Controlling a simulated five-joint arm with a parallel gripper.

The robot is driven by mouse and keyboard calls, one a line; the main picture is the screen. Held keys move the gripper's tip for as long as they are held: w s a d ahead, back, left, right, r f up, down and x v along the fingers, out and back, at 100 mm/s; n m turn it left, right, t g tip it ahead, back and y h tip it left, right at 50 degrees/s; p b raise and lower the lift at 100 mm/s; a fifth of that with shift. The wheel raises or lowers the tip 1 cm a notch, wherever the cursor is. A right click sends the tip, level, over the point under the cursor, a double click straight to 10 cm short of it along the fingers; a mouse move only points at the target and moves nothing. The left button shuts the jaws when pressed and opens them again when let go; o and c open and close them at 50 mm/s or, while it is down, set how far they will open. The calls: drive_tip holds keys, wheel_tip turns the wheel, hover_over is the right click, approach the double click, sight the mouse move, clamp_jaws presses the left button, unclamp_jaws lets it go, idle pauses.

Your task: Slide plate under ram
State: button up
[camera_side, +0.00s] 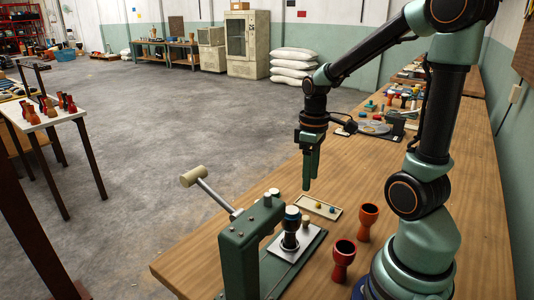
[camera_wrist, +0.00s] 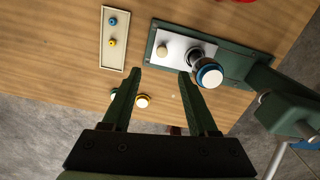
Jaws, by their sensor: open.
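A pale metal plate (camera_side: 308,243) with a small beige knob (camera_side: 305,220) lies on the green base of a hand press (camera_side: 245,240). The plate also shows in the wrist view (camera_wrist: 174,42), with the knob on its left part (camera_wrist: 162,50). A dark cylinder with a blue-banded top (camera_side: 291,222) is upright over the plate beside the press head; it shows larger in the wrist view (camera_wrist: 208,74). I cannot tell whether this is the ram or a separate piece. My gripper (camera_side: 308,188) is open and empty, above the table behind the press; its fingers (camera_wrist: 160,74) are apart.
A shallow tray (camera_side: 331,214) with blue and yellow pegs lies behind the plate. Two red goblets (camera_side: 367,222) (camera_side: 344,258) stand right of the press. The press lever (camera_side: 210,190) sticks out left. Small pieces (camera_wrist: 142,100) stand near the table edge. Bare wood lies beyond the tray.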

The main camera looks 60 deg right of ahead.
sight(306, 217)
drive_tip(key=f, duration=1.2)
drive_tip(key=shift+a, duration=0.25)
clamp_jaws()
drive_tip(key=shift+r, duration=0.1)
idle(1.0)
